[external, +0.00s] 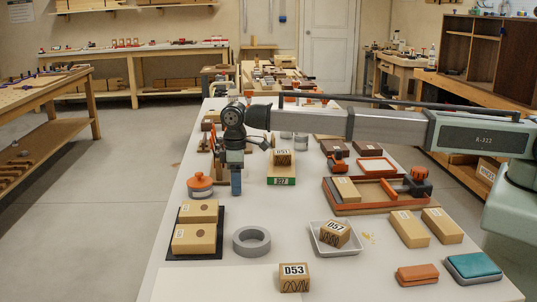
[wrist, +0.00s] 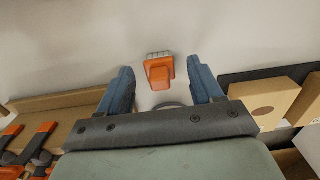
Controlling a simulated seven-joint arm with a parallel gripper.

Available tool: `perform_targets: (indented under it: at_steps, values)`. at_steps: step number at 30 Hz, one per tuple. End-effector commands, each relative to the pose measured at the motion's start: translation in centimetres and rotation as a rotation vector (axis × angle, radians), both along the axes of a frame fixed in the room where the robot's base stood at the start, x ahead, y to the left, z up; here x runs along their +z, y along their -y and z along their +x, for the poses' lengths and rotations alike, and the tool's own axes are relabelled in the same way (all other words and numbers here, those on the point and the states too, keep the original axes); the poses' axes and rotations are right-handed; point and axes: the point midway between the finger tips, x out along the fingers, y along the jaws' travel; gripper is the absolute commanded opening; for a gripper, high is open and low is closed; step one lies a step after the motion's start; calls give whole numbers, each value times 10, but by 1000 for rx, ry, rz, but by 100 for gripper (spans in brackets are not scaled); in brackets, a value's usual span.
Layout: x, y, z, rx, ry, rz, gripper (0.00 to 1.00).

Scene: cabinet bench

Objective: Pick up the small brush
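The thing I take for the small brush is an orange block with a raised grip and a pale, bristle-like edge (wrist: 159,70). In the wrist view it lies ahead, between my fingertips in the picture and apart from both. In the external view it seems to be the orange-topped piece (external: 200,187) on the white bench, just left of my gripper. My gripper (external: 236,188) points down above the bench. In the wrist view my gripper (wrist: 160,82) has its two blue fingers wide apart, with nothing held. The exact height gap is unclear.
A black mat (external: 183,252) with two tan blocks lies nearer the camera. A grey tape roll (external: 251,241) and a white tray (external: 322,246) with a block lie nearby. The wrist view shows orange-and-black clamps (wrist: 36,143) at left.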

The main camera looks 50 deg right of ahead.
Motion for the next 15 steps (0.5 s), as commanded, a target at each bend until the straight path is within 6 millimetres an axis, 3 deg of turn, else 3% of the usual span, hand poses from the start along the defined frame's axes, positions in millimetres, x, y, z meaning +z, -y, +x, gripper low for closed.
perform_targets:
  at_steps: [2,15]
  values:
    - [0,0,0,0,0,0,59]
    - [0,0,0,0,0,0,17]
